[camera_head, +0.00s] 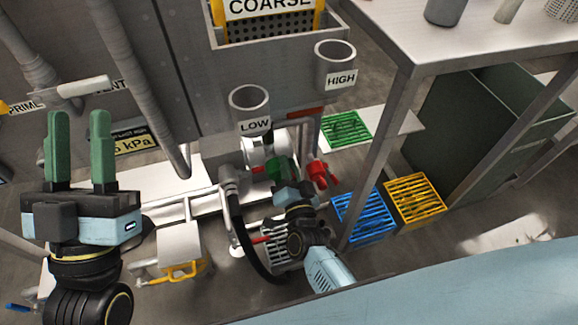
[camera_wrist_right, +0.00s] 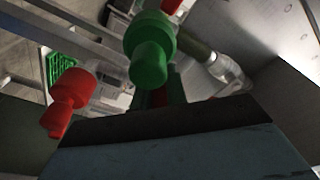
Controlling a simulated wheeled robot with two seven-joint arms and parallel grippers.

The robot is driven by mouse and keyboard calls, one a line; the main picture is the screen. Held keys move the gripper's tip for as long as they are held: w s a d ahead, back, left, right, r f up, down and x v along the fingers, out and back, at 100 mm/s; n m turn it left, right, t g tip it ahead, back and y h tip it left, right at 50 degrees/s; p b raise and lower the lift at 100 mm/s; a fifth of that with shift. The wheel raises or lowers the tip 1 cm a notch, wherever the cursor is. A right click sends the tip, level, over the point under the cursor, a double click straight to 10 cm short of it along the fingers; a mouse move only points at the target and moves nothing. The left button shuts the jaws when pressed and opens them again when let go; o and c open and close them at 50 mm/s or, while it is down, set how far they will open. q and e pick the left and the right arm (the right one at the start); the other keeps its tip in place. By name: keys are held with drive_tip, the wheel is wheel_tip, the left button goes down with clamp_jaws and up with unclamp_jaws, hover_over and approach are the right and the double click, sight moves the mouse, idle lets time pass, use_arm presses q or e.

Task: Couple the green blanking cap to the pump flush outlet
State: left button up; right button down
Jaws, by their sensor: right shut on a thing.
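My right gripper (camera_head: 284,180) is low beside the pipework under the LOW and HIGH cups, shut on the green blanking cap (camera_head: 281,166). In the right wrist view the cap (camera_wrist_right: 149,55) is a bright green stepped cylinder just beyond the gripper body. A pale pipe end (camera_wrist_right: 222,70) lies behind and right of it. I cannot tell which fitting is the pump flush outlet, nor whether the cap touches it. My left gripper (camera_head: 78,145) is open and empty at the left, its two green fingers pointing up.
A red fitting (camera_head: 318,172) stands close to the right of my right gripper and also shows in the wrist view (camera_wrist_right: 68,100). A dark hose (camera_head: 250,250) curves beside it. Green (camera_head: 346,128), blue (camera_head: 364,215) and yellow (camera_head: 415,197) crates lie right, near a table leg (camera_head: 377,150).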

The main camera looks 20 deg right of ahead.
drive_tip(key=c, duration=1.4)
unclamp_jaws()
drive_tip(key=shift+s, duration=0.1)
